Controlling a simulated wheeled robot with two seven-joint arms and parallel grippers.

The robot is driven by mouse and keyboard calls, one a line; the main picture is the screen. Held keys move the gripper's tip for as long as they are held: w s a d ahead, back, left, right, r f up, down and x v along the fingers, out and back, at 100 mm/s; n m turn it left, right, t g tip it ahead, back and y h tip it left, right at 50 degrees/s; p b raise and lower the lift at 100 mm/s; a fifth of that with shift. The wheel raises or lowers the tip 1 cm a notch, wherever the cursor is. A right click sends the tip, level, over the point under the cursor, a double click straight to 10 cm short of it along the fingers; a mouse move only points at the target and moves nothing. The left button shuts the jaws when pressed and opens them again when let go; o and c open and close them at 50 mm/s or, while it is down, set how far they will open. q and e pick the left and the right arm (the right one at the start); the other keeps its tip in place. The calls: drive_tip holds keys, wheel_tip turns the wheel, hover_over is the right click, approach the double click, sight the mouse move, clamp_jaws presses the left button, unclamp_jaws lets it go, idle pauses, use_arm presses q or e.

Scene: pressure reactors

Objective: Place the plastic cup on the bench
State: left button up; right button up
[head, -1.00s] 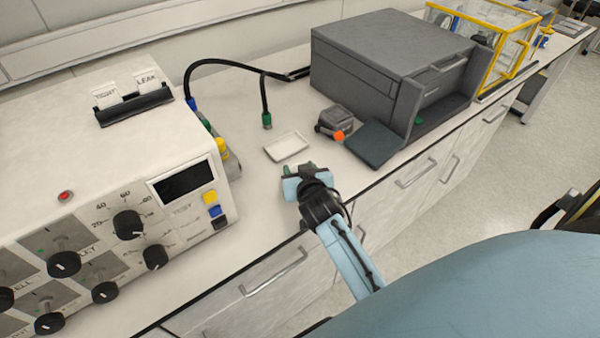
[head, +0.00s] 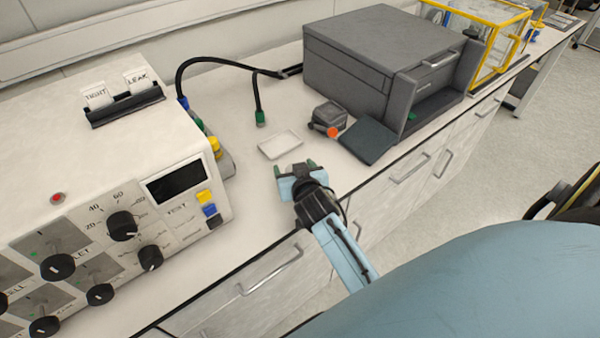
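I cannot make out a plastic cup in the head view. The pale bench (head: 262,190) runs from the lower left to the upper right. One arm comes in from the lower right; I take it as my right one. Its gripper (head: 295,168) is over the front part of the bench, just in front of a small white tray. Its two green-tipped fingers stand apart, with nothing clearly seen between them. My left gripper is not in view.
The white tray (head: 281,145) lies flat. A large control box (head: 110,165) stands left. A dark grey device (head: 385,65) with a flap (head: 368,141), and a small grey unit (head: 330,114) with an orange knob, stand right. A black hose (head: 215,61) crosses behind. A yellow-framed clear case (head: 480,35) is farther back.

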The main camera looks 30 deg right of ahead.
drive_tip(key=p+v, duration=0.1)
drive_tip(key=v, duration=1)
drive_tip(key=shift+o, duration=0.4)
drive_tip(key=shift+s+a+r, duration=0.1)
drive_tip(key=shift+s, duration=0.05)
drive_tip(key=w+a+r+g+y+p, duration=0.3)
drive_tip(key=w+a+r+y+p, duration=0.15)
drive_tip(key=w+r, duration=0.2)
drive_tip(key=s+d+r+g+h+p, duration=0.1)
drive_tip(key=s+d+r+g+h, duration=0.1)
drive_tip(key=d+g, duration=0.35)
drive_tip(key=shift+s+b+x, duration=0.15)
drive_tip(key=shift+b+x, duration=0.2)
drive_tip(key=shift+x, duration=2.9)
drive_tip(key=shift+s+b+x, duration=0.15)
drive_tip(key=shift+b+x, duration=0.15)
drive_tip(key=shift+x, duration=2.95)
drive_tip(key=shift+f, duration=0.1)
drive_tip(key=shift+c, duration=0.2)
